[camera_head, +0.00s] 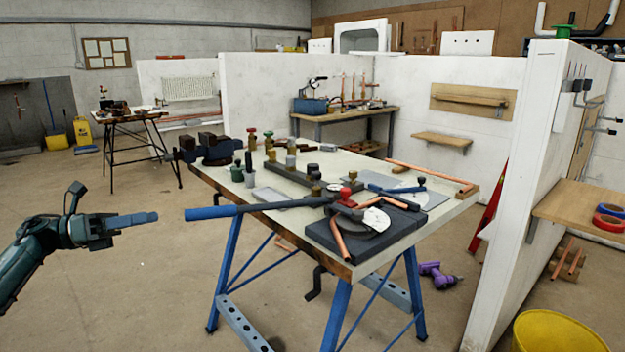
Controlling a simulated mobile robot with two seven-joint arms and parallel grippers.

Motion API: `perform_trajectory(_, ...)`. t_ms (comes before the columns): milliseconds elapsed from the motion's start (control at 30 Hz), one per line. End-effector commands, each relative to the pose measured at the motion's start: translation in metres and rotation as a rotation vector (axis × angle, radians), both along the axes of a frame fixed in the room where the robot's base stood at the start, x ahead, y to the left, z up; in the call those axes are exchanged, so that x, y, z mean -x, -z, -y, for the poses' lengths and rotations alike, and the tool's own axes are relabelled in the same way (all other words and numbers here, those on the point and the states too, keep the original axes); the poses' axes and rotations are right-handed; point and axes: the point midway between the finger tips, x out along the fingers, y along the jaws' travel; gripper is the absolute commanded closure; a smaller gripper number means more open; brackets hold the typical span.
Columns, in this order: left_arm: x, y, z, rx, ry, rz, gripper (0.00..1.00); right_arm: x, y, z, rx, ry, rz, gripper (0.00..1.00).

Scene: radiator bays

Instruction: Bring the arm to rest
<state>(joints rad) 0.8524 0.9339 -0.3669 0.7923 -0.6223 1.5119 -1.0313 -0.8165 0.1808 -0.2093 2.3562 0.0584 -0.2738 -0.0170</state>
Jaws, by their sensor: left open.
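My left gripper (138,218) is at the left of the head view, at the end of my teal left arm (38,250). It is open and holds nothing that I can see. It hangs over the open floor, apart from the workbench (345,168) to its right. The end of a long blue handle (235,211) juts out past the bench edge, a short gap to the right of the gripper. My right gripper does not show.
The blue-legged bench carries a pipe bender (372,220), copper pipes (430,172), a vise (208,148) and several small fittings. A purple drill (437,273) lies on the floor. A white partition (525,190) and yellow bucket (556,332) stand right.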

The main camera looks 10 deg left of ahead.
Motion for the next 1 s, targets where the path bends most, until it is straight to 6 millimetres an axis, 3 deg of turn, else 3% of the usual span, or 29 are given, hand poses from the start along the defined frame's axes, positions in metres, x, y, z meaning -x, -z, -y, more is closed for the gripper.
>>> perform_trajectory(200, -0.021, 0.051, 0.093, 0.296, -0.048, -0.292, 0.51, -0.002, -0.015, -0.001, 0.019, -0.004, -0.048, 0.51)
perform_trajectory(367, -0.004, 0.101, 0.167, 0.642, -0.143, -0.635, 0.51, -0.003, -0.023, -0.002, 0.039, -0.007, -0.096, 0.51)
perform_trajectory(567, 0.059, 0.154, 0.233, 1.131, -0.333, -1.129, 0.51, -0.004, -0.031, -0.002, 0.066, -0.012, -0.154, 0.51)
perform_trajectory(700, 0.126, 0.180, 0.265, 1.482, -0.518, -1.480, 0.51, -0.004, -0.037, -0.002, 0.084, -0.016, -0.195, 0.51)
perform_trajectory(900, 0.216, 0.193, 0.291, 1.875, -0.783, -1.839, 0.51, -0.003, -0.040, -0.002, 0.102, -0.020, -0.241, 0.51)
perform_trajectory(1000, 0.243, 0.194, 0.298, 1.981, -0.869, -1.929, 0.51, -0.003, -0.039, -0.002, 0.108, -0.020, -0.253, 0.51)
